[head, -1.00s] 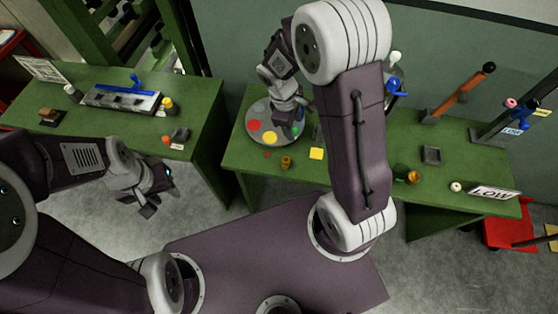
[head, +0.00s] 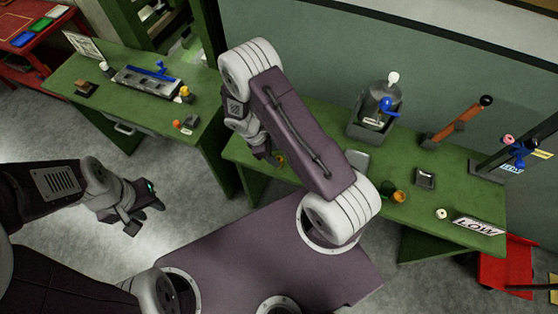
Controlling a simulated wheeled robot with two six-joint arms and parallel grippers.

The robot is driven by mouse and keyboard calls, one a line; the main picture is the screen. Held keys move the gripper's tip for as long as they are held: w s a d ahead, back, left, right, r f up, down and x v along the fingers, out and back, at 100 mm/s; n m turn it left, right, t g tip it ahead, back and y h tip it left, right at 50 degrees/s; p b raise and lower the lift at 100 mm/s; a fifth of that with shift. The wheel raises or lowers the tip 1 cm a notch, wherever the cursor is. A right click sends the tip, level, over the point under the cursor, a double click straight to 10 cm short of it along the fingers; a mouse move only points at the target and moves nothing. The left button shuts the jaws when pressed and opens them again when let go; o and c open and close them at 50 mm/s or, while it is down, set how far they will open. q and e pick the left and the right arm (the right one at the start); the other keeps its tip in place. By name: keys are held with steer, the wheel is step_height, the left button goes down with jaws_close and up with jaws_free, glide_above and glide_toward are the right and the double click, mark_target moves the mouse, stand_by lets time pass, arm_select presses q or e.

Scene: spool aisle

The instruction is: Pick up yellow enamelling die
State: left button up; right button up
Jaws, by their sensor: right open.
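A small yellow-brown piece (head: 281,160) shows at the front left of the right-hand green bench, beside my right gripper. I cannot tell for sure that it is the yellow enamelling die. My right gripper (head: 270,159) is low over the bench's front left part, its fingers small and partly hidden by its own arm. It is open, and I see nothing held in it. My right arm hides much of the bench's left part. My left gripper (head: 143,214) is open and empty over the floor, in front of the left-hand bench.
The left-hand green bench (head: 140,105) holds a grey rack (head: 147,80).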

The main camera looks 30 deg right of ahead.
mark_target(279, 159)
steer(key=shift+d+f, duration=0.15)
steer(key=p+x, duration=0.1)
steer(key=x, duration=0.4)
steer(key=shift+w+f+p, duration=0.2)
steer(key=shift+p, duration=0.1)
jaws_close()
